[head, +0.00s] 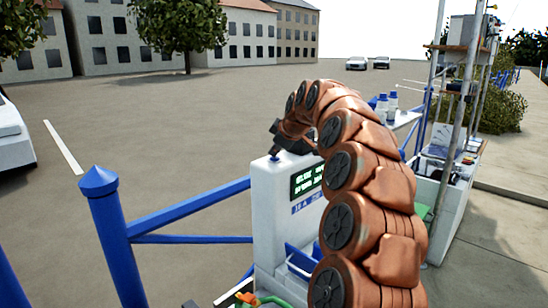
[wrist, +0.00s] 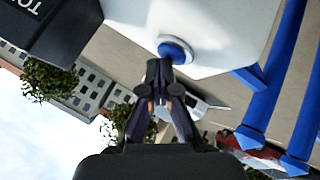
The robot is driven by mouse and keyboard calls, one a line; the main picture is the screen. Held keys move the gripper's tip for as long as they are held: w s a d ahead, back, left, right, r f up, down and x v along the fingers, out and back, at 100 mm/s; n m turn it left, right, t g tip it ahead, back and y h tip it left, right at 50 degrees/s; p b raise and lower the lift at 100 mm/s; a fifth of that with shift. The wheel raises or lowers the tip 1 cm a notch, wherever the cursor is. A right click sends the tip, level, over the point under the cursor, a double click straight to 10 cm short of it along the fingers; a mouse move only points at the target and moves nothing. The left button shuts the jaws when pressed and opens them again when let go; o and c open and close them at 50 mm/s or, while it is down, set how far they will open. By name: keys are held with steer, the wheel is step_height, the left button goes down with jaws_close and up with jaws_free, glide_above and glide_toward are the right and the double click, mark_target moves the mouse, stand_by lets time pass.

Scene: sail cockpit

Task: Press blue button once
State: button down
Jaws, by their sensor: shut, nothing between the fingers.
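The blue button (wrist: 175,50) is a round dome on the top of a white cabinet (wrist: 220,25), seen in the wrist view. In the head view the white cabinet (head: 268,195) has a dark display with green text, and a bit of the blue button (head: 274,157) shows on its top edge. My gripper (wrist: 159,66) is shut and empty, its fingertips close to the lower edge of the button in the wrist view. I cannot tell whether they touch it. In the head view my gripper (head: 285,140) is just above the cabinet top, its fingertips partly unclear.
Blue railings (head: 190,208) with a post (head: 105,230) stand left of the cabinet. A shelf with blue-capped bottles (head: 387,105) and a metal pole (head: 455,120) are behind on the right. Paved ground with parked cars lies beyond.

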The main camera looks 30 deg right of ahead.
steer(key=shift+r, duration=0.1)
steer(key=shift+r+p, duration=0.35)
steer(key=shift+r, duration=0.45)
steer(key=shift+r, duration=0.1)
steer(key=shift+r+p, duration=1.2)
steer(key=shift+r, duration=1.2)
